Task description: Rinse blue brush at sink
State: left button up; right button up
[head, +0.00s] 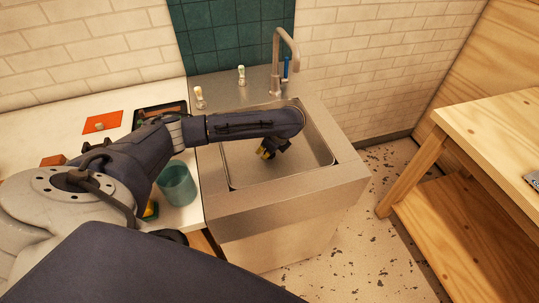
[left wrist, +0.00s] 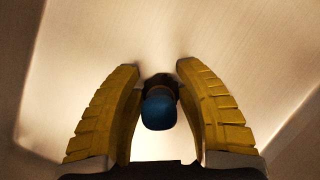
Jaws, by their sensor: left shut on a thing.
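My left gripper (head: 268,153) reaches over the sink basin (head: 310,145) and points down into it. In the left wrist view its yellow fingers (left wrist: 160,75) are closed around the blue brush (left wrist: 159,110). The brush's rounded blue end faces the camera, and a dark part shows behind it. Its far end is hidden. In the head view the brush cannot be made out under the gripper. The metal faucet (head: 277,62) with a blue lever stands behind the basin; whether water runs cannot be told. My right gripper is not in view.
A teal cup (head: 178,185) stands on the white counter left of the sink. An orange mat (head: 103,122) and a dark tray (head: 148,113) lie behind my arm. Two small white-topped items (head: 241,76) stand on the sink's back ledge. A wooden table (head: 490,115) is at right.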

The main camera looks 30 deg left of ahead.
pick_arm(q)
notch_tip(320, 180, up, 17)
dwell(2.0)
jog(key=shift+r, duration=0.1)
dwell(1.9)
jog(key=shift+r, duration=1.95)
jog(key=shift+n, duration=0.3)
